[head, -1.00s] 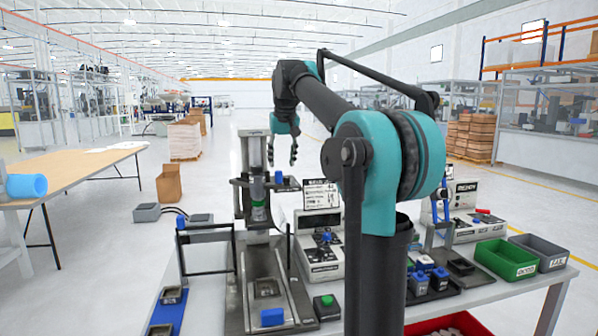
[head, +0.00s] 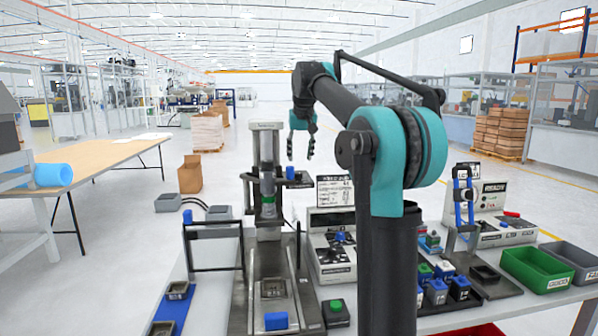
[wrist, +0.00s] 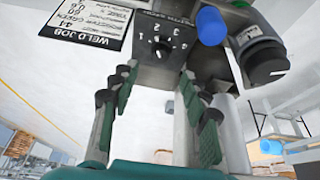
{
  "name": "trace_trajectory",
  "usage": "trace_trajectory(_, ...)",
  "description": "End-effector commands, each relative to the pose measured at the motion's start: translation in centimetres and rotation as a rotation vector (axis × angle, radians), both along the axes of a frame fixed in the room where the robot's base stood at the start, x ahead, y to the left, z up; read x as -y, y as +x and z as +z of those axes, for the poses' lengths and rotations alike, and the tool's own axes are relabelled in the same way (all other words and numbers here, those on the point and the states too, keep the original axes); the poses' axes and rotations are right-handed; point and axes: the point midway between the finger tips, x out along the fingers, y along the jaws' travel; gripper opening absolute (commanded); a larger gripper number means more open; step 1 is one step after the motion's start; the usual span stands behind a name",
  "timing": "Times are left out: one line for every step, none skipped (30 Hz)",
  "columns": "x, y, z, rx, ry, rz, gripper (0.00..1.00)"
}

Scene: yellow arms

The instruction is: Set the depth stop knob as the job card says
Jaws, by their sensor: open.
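A dark knob with a white pointer mark (wrist: 162,47) sits on a grey panel of the press, with numbers around it. The wrist view shows it upside down, just beyond my fingertips, and the pointer's exact reading is hard to tell. My gripper (wrist: 158,92) is open and empty, its fingers apart below the knob in the picture and not touching it. In the head view my gripper (head: 301,153) hangs beside the press column (head: 266,146).
A blue cylinder (wrist: 211,26) and a round dark-ended part (wrist: 265,62) lie close right of the knob in the wrist view. The bench holds a control box (head: 331,252), a green bin (head: 538,270) and a grey bin (head: 570,262). My arm hides part of the bench.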

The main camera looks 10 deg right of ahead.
Motion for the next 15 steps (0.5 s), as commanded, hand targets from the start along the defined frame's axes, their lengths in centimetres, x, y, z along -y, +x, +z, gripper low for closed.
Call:
trace_trajectory(0.0,0.4,-1.0,0.0,0.0,0.0,0.46)
trace_trajectory(0.0,0.6,-1.5,0.0,0.0,0.0,0.46)
trace_trajectory(0.0,0.9,-2.3,0.0,0.0,0.0,0.46)
trace_trajectory(0.0,1.2,-2.7,0.0,0.0,0.0,0.46)
trace_trajectory(0.0,1.4,-3.2,0.0,0.0,0.0,0.46)
trace_trajectory(0.0,1.6,-3.8,0.0,0.0,0.0,0.46)
trace_trajectory(0.0,1.7,-4.3,0.0,0.0,0.0,0.46)
trace_trajectory(0.0,1.9,-4.7,0.0,0.0,0.0,0.46)
trace_trajectory(0.0,2.1,-5.1,0.0,0.0,0.0,0.46)
trace_trajectory(0.0,2.3,-5.4,0.0,0.0,0.0,0.46)
trace_trajectory(0.0,2.4,-5.7,0.0,0.0,0.0,0.46)
trace_trajectory(0.0,2.5,-6.1,0.0,0.0,0.0,0.46)
trace_trajectory(0.0,2.6,-6.2,0.0,0.0,0.0,0.46)
trace_trajectory(0.0,2.7,-6.4,0.0,0.0,0.0,0.46)
trace_trajectory(0.0,2.7,-6.6,0.0,0.0,0.0,0.46)
